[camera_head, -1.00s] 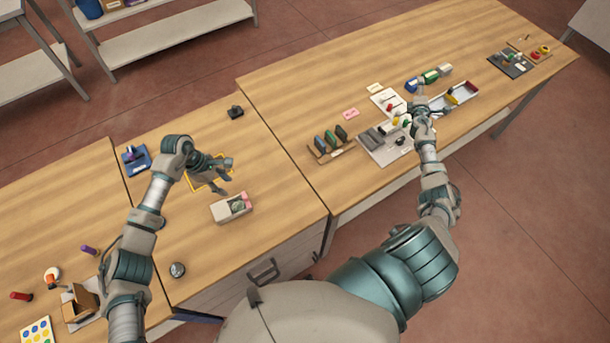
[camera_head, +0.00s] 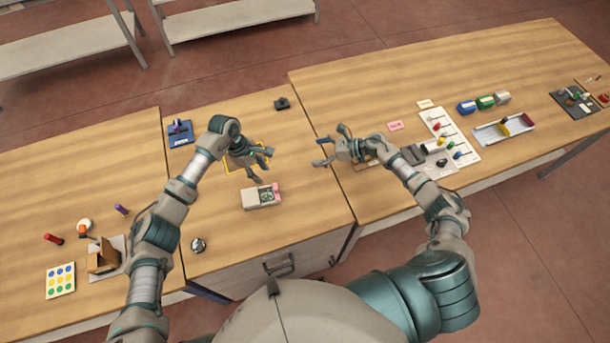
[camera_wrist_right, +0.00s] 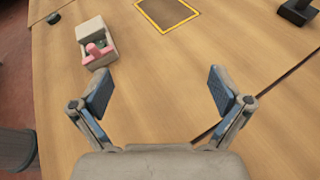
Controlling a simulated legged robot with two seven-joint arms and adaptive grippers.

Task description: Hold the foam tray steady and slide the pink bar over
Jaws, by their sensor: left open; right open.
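The foam tray (camera_head: 253,202) is a small pale grey box on the middle table. The pink bar (camera_head: 277,190) shows at its right end, beside something green in the opening. In the right wrist view the tray (camera_wrist_right: 92,28) is at the upper left, and the pink bar (camera_wrist_right: 97,53) lies at its near end. My left gripper (camera_head: 264,166) is open above the table, behind the tray and apart from it. My right gripper (camera_head: 322,151) is open and empty, to the right of the tray near the table seam; its fingers (camera_wrist_right: 160,88) show with bare tabletop between them.
A small black object (camera_head: 282,103) stands at the back edge. A silver round item (camera_head: 198,245) is front left. The right table holds a white board (camera_head: 450,140) with several parts.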

